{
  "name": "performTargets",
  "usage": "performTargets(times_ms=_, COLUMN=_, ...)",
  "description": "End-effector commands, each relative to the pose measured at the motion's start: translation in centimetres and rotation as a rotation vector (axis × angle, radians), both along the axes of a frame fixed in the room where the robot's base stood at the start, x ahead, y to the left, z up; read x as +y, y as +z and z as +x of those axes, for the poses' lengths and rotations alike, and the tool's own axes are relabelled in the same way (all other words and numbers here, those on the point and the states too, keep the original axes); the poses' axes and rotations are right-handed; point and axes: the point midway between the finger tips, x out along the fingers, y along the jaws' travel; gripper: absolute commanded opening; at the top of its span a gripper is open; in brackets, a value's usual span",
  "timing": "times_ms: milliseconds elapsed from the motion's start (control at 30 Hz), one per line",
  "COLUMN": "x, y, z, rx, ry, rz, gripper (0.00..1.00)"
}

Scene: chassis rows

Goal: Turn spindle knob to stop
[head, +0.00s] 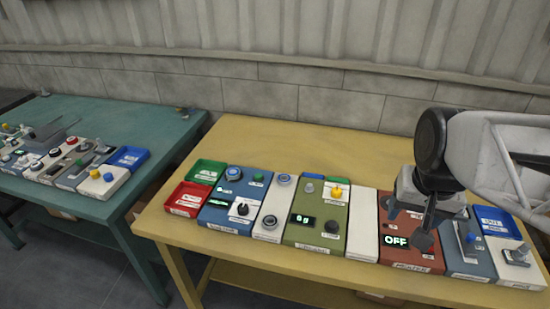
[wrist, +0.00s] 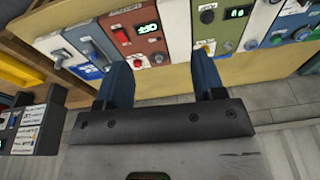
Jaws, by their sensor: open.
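I cannot read which panel is labelled spindle. A black knob (head: 242,209) sits on the blue panel (head: 215,214), left of centre in the head view. Another black knob (head: 331,228) sits on the green panel (head: 303,238) and also shows in the wrist view (wrist: 208,16). My gripper (head: 425,236) hangs over the red panel (head: 398,262), which has a lit "OFF" display, and hides part of it.
The panels stand in a row on a yellow table (head: 175,222). A green tray (head: 207,170) and a red tray (head: 187,198) lie at its left end, a blue tray (head: 497,222) at the right. A teal table (head: 150,122) with more panels stands left, across a gap.

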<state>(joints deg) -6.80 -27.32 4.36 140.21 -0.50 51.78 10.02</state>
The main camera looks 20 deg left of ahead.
Motion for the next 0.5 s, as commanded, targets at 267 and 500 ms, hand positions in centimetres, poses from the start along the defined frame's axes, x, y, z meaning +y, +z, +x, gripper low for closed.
performTargets(times_ms=267, x=4.6, y=-1.1, z=4.9, rx=0.036, ry=-0.016, rz=0.015, gripper=0.63)
performTargets(times_ms=500, x=9.2, y=-2.6, z=8.5, rx=0.065, ry=-0.035, rz=0.024, gripper=0.63)
